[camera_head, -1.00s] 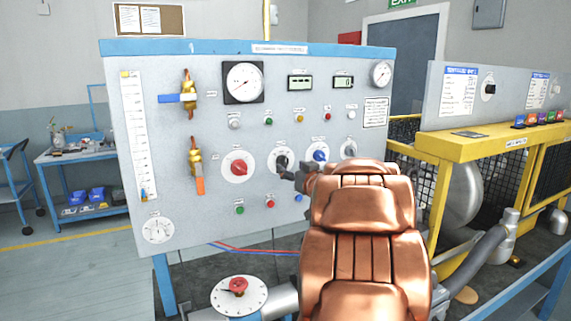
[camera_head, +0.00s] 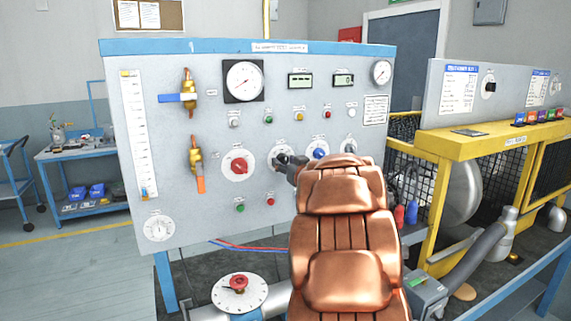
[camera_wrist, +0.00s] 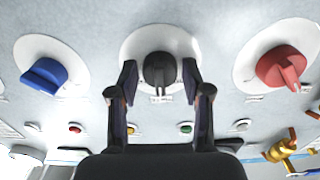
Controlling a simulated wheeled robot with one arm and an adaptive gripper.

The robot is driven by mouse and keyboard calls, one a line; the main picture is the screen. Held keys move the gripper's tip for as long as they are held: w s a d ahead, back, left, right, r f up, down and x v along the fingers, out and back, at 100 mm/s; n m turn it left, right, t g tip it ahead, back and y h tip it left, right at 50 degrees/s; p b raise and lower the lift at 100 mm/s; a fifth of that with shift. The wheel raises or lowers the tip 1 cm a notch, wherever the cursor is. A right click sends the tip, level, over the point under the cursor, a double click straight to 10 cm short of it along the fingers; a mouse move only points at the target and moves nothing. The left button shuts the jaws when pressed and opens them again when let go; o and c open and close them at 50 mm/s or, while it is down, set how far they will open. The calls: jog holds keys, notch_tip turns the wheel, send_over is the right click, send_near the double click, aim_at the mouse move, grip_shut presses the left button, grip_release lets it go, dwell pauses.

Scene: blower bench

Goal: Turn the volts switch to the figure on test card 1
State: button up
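A black knob (camera_head: 280,158) on a white round dial sits in the middle of the panel's lower knob row, between a red knob (camera_head: 238,165) and a blue knob (camera_head: 318,154). Labels are too small to read, so I cannot tell which is the volts switch. In the wrist view the black knob (camera_wrist: 159,70) lies between the fingers of my gripper (camera_wrist: 160,82). The fingers are apart, with a gap on each side of the knob. Blue-headed printed cards (camera_head: 460,90) hang on the right-hand panel; their figures are unreadable.
The grey panel (camera_head: 215,215) also carries gauges, two small displays (camera_head: 300,81), lamps and two yellow valves (camera_head: 189,93). A yellow-framed machine (camera_head: 470,146) is at the right.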

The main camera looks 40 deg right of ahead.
jog(key=c, duration=0.8)
jog(key=shift+o, duration=0.2)
jog(key=shift+n+b, duration=2.55)
jog(key=shift+n, duration=1.85)
jog(key=o, duration=1.1)
jog(key=shift+o, duration=0.2)
